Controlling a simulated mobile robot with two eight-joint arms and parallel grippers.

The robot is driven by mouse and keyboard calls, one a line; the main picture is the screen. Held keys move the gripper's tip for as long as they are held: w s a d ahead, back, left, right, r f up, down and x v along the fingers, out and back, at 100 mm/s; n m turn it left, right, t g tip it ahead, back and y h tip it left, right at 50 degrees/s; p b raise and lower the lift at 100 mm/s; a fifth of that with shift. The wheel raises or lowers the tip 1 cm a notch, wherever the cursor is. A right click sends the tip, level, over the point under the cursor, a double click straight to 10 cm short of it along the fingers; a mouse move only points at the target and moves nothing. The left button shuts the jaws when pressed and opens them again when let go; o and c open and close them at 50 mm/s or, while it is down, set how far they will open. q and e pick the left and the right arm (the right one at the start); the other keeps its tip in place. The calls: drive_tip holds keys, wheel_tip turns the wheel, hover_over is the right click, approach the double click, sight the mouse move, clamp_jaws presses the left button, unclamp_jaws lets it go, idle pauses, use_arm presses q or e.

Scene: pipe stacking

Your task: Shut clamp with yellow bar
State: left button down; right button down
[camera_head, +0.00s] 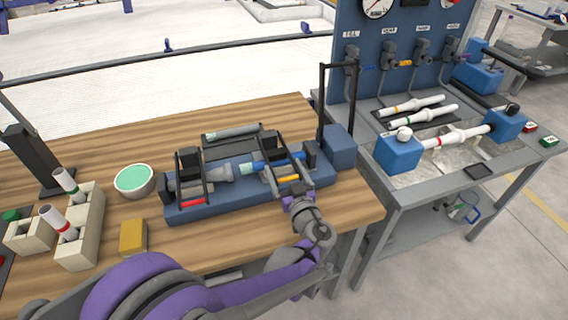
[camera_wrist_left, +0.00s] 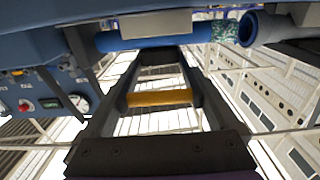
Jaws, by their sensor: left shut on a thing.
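The clamp with the yellow bar (camera_head: 288,179) is a black frame at the right of the blue fixture (camera_head: 240,201), beside the blue pipe part (camera_head: 270,164). My left gripper (camera_head: 288,198) is at the front of this clamp, at its yellow bar. In the left wrist view the yellow bar (camera_wrist_left: 160,98) lies crosswise between the two dark fingers (camera_wrist_left: 160,90), and the gripper is shut on it. The blue pipe part also shows in the left wrist view (camera_wrist_left: 150,42). My right gripper is not in view.
A second clamp with a red bar (camera_head: 192,203) is at the fixture's left. A bowl (camera_head: 134,181), a yellow block (camera_head: 133,237) and beige holders with pipes (camera_head: 85,225) stand further left. A blue panel bench (camera_head: 400,160) is at the right.

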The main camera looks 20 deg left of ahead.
use_arm(q)
unclamp_jaws()
drive_tip(key=shift+r, duration=0.1)
drive_tip(key=shift+d, duration=0.1)
drive_tip(key=v, duration=1)
drive_tip(key=shift+s+d, duration=0.25)
drive_tip(key=shift+s, duration=0.1)
